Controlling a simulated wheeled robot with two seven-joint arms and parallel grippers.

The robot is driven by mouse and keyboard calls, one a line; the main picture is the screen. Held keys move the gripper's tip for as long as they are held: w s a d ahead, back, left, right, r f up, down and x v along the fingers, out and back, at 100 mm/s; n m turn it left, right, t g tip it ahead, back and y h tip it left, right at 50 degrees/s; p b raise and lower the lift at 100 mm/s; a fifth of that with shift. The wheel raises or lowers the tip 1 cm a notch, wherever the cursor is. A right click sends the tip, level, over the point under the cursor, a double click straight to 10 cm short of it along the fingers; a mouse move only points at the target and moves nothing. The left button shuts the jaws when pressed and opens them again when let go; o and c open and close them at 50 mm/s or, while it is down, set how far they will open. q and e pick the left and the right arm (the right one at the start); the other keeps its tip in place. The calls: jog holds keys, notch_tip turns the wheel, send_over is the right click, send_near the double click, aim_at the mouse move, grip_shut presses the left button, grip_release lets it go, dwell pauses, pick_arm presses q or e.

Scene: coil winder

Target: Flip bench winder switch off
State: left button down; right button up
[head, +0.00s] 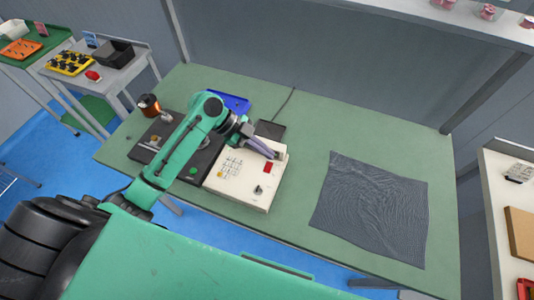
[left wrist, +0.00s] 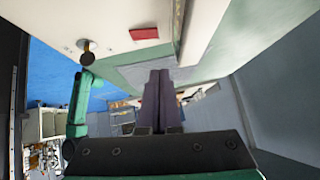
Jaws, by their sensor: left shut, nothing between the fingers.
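The bench winder stands on the green bench, with a dark base (head: 150,149) on the left and a cream control box (head: 238,195) on the right. The box carries a keypad (head: 230,167), a red display (head: 239,169) and a small dark switch (head: 259,190) near its front right. In the left wrist view the switch (left wrist: 87,50) shows as a stubby lever beside the red display (left wrist: 144,33). My left gripper (head: 274,154) is shut and empty, over the box's back right part and apart from the switch. The fingertips also show in the left wrist view (left wrist: 159,75). My right gripper is out of view.
A copper coil (head: 149,104) is at the base's far left. A blue tray (head: 234,102) lies behind my left arm. A crumpled grey cloth (head: 372,210) covers much of the bench's right side. Carts with parts stand at left, a shelf at right.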

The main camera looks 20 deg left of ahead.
aim_at(268, 167)
pick_arm(q)
jog(key=f, duration=0.4)
jog(key=shift+w+d+f+p, duration=0.1)
jog(key=shift+w+f+p, duration=0.05)
jog(key=shift+w+p, duration=0.25)
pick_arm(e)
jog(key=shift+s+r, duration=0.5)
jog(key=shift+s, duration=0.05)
pick_arm(q)
jog(key=shift+w+f+g+b, duration=0.15)
jog(key=shift+f+g+b, duration=0.15)
jog(key=shift+f+b, duration=0.25)
jog(key=shift+s+r+p, duration=0.4)
jog(key=shift+s+p, duration=0.1)
jog(key=shift+p, duration=0.25)
jog(key=shift+s, duration=0.35)
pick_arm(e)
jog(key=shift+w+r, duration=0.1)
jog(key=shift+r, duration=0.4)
pick_arm(q)
jog(key=shift+r, duration=0.1)
